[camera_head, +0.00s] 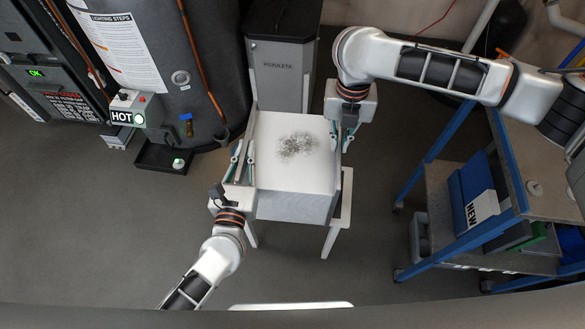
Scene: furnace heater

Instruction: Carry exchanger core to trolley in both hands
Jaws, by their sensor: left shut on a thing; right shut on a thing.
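The exchanger core (288,190) is a large pale grey block with a dark sooty patch on its top. It sits over a white stool (343,205); I cannot tell whether it rests on it or is just above. My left gripper (241,165) is shut on its left side. My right gripper (345,138) is shut on its right side, near the far corner; its fingertips are partly hidden. The trolley (445,175), with blue posts and tan shelves, stands at the right.
A dark grey cabinet (282,70) stands right behind the core. A tank (180,50) with a HOT box (128,108) and a dark tray (165,155) are at the left. The trolley's lower shelf holds bins and a NEW box (482,207). Floor between stool and trolley is clear.

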